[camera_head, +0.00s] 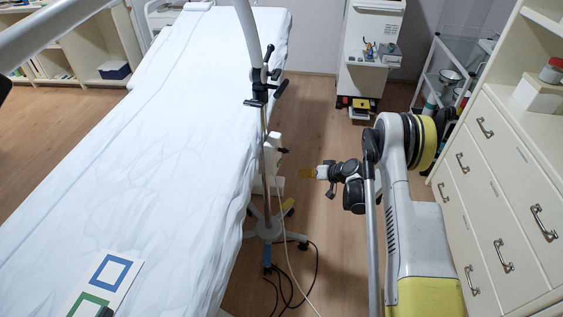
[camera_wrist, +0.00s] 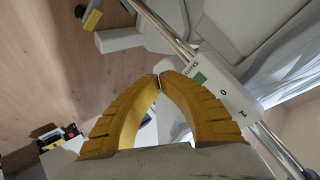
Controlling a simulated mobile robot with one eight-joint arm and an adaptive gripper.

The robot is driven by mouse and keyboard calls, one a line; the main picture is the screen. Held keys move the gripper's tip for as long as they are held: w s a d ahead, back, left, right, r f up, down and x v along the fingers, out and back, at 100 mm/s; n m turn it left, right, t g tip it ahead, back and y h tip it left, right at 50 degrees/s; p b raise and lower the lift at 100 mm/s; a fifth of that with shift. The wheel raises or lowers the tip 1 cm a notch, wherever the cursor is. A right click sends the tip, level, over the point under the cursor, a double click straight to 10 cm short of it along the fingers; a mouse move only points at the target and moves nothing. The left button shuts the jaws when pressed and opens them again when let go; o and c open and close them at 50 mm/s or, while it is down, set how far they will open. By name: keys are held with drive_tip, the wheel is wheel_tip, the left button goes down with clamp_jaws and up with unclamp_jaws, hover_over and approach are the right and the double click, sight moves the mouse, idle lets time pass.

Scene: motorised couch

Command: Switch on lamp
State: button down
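A floor lamp pole (camera_head: 265,125) stands beside the couch in the head view. A white box (camera_head: 273,148) is mounted on it. My gripper (camera_head: 317,172) is right of the pole, apart from the box. In the wrist view the yellow fingers of my gripper (camera_wrist: 160,76) meet at the tips with nothing between them, and the right finger covers part of the box. Whether the lamp is lit does not show.
The couch (camera_head: 140,150) with a white sheet fills the left. Drawers (camera_head: 490,190) stand close on the right. A white cart (camera_head: 368,60) is at the back. Cables (camera_head: 300,280) lie near the wheeled lamp base (camera_head: 266,232). Some floor between the pole and drawers is clear.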

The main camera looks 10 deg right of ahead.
drive_tip(key=w+a, duration=0.5)
drive_tip(key=shift+w, duration=0.2)
drive_tip(key=shift+a, duration=0.15)
idle(1.3)
drive_tip(key=shift+w+a, duration=0.2)
drive_tip(key=shift+w, duration=0.1)
drive_tip(key=shift+w+a, duration=0.25)
idle(0.6)
drive_tip(key=shift+s, duration=0.1)
drive_tip(key=shift+s+d, duration=0.5)
drive_tip(key=shift+d, duration=0.05)
idle(0.4)
drive_tip(key=s+d, duration=0.3)
drive_tip(key=shift+s+d, duration=0.2)
drive_tip(key=shift+s, duration=0.1)
